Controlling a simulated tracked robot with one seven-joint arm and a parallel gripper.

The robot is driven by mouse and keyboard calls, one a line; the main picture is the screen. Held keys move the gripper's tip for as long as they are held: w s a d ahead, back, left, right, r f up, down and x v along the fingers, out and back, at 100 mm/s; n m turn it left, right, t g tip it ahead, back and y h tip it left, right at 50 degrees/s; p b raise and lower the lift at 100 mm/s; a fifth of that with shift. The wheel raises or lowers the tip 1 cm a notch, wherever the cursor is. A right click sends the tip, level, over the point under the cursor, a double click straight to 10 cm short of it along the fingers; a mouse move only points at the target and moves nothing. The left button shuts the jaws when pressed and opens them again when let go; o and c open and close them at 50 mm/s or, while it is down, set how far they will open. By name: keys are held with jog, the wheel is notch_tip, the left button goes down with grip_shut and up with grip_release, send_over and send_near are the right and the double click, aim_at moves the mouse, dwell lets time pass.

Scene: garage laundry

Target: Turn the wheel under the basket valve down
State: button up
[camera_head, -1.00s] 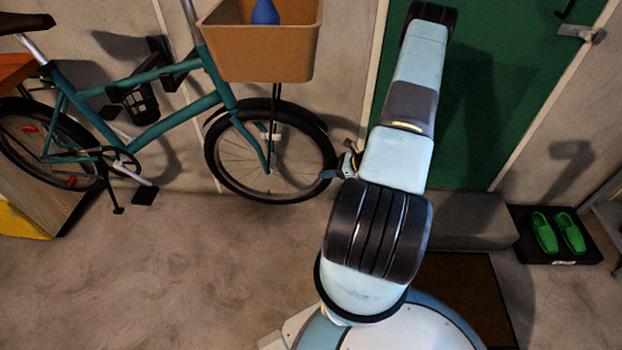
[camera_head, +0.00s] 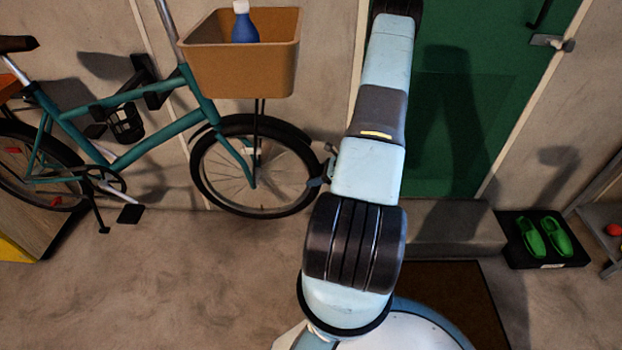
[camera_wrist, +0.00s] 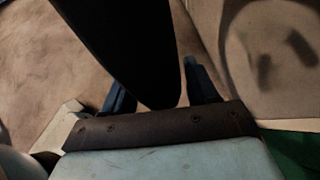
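The teal bicycle's front wheel (camera_head: 222,186) stands upright under the tan basket (camera_head: 240,75). Its black tyre also shows large in the wrist view (camera_wrist: 130,45), reaching down between my fingers. My gripper (camera_wrist: 157,78) is open, with one blue finger on each side of the tyre. A narrow gap shows between the tyre and the right finger; I cannot tell whether the left finger touches. In the head view my gripper (camera_head: 318,180) is at the wheel's right edge, partly hidden behind my arm. The valve is too small to make out.
A blue bottle (camera_head: 245,28) with a white cap stands in the basket. A grey step (camera_head: 455,230) and a dark mat (camera_head: 462,290) lie right of my arm, before the green door (camera_head: 450,110). Green clogs (camera_head: 545,238) sit farther right. The floor at left front is clear.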

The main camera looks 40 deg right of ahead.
jog(key=shift+o, duration=1.4)
jog(key=shift+s+d, duration=0.1)
jog(key=shift+d, duration=0.15)
jog(key=shift+a, duration=0.15)
jog(key=v, duration=1.3)
jog(key=shift+s+d+r, duration=0.15)
jog(key=shift+s+d, duration=0.05)
jog(key=shift+d, duration=0.05)
